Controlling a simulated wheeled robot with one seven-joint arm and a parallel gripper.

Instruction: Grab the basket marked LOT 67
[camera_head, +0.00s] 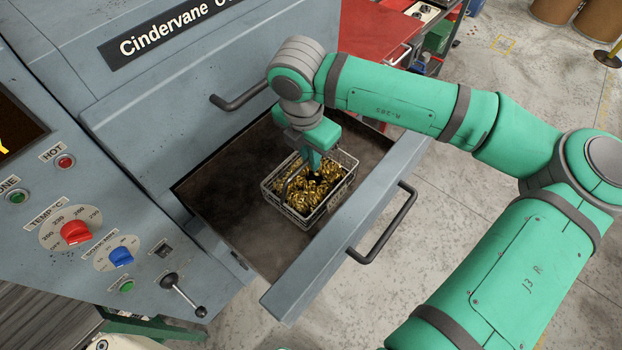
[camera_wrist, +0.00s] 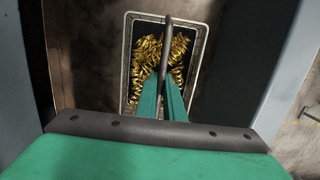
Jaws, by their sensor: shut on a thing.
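A wire basket (camera_head: 303,219) full of gold-coloured coil springs (camera_head: 312,188) sits in the open drawer (camera_head: 222,201) of the grey machine. No LOT label on it can be read in either view. My gripper (camera_head: 315,166) reaches down over the basket from above. In the wrist view, the basket rim (camera_wrist: 128,60) surrounds the springs, and a thin bar handle (camera_wrist: 168,40) crosses over the middle. The gripper's green fingers (camera_wrist: 165,100) are shut on this handle. Whether the basket touches the drawer floor is hard to tell.
The drawer front with its dark handle (camera_head: 383,226) stands close to the basket. The machine body (camera_head: 190,70) and its bar handle (camera_head: 240,97) rise behind. A control panel (camera_head: 100,230) with knobs is at left. A red bench (camera_head: 375,30) stands at the back.

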